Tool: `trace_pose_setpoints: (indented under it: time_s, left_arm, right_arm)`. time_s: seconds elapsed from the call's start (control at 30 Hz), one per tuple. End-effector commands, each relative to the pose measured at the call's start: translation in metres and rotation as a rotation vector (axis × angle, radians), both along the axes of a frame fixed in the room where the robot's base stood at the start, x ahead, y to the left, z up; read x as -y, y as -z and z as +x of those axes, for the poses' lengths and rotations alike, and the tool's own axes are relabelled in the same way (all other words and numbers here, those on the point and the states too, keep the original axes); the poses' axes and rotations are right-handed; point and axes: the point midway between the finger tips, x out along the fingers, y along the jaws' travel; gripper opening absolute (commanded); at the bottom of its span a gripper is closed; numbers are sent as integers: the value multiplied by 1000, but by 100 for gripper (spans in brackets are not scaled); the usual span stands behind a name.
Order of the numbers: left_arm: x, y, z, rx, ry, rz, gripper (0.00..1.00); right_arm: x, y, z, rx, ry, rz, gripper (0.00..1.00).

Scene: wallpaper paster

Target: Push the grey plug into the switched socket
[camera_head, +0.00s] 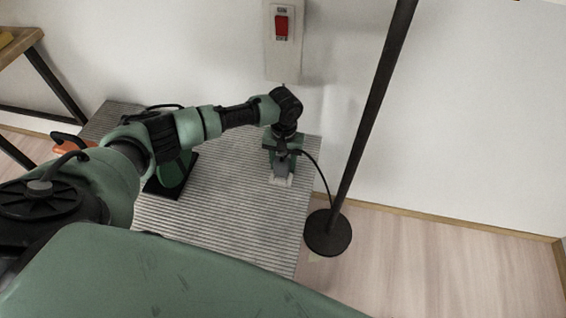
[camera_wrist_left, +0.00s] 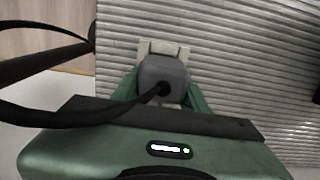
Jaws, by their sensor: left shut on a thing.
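My left gripper (camera_head: 283,153) is shut on the grey plug and points down over a ribbed grey surface. In the left wrist view the grey plug (camera_wrist_left: 163,78) sits between the green fingers, with a black cable leaving its back. A small pale piece (camera_head: 281,180) shows at the plug's lower end; it also shows in the left wrist view (camera_wrist_left: 163,48). I cannot tell whether the plug touches it. A pale wall unit with a red switch (camera_head: 282,27), seemingly the switched socket, is above and behind the gripper. Its socket holes are not visible. My right gripper is not in view.
The ribbed surface (camera_head: 225,215) is mostly bare in front of the arm. A black pole on a round base (camera_head: 328,232) stands right of it, with the black cable running toward it. A dark green item (camera_head: 172,180) and an orange item (camera_head: 70,142) are at left.

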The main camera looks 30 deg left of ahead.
Motion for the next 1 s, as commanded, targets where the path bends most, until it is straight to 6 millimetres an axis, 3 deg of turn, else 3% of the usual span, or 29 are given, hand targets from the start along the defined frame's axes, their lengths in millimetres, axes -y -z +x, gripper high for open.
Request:
trace_pose_setpoints:
  time_s: [0.73, 1.0]
  left_arm:
    - [0, 12, 0, 0, 0, 0, 2]
    - [0, 9, 0, 0, 0, 0, 2]
  right_arm:
    - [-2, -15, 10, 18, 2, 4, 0]
    - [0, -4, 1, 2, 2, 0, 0]
